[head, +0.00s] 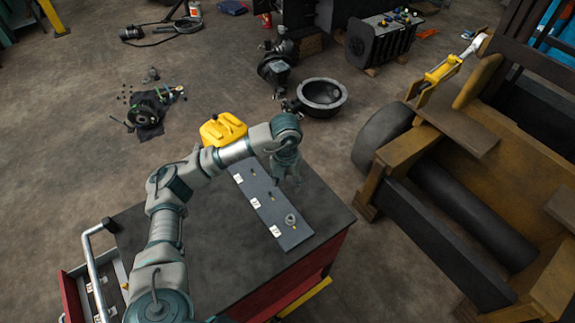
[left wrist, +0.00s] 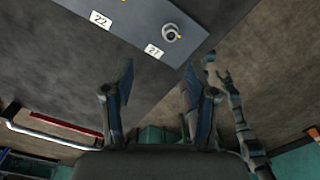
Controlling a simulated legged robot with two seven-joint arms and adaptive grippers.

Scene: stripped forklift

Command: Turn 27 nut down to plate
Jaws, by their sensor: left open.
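The grey plate (head: 258,200) lies on the dark top of a red cart, with white number labels and small brass studs along it. The nut (head: 290,219), a pale metal ring, sits by the label at the plate's near end. In the left wrist view the nut (left wrist: 171,33) is beside the label 27 (left wrist: 153,51), around a stud; whether it touches the plate is unclear. My left gripper (head: 291,183) is over the plate's middle part, pointing down. In the left wrist view its fingers (left wrist: 158,66) are apart and empty, with the nut beyond them.
A yellow canister (head: 222,129) stands at the cart's far edge. The cart top (head: 190,245) is bare left of the plate. The stripped forklift (head: 470,170) is on the right. A dark round housing (head: 322,95) and loose parts lie on the floor behind.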

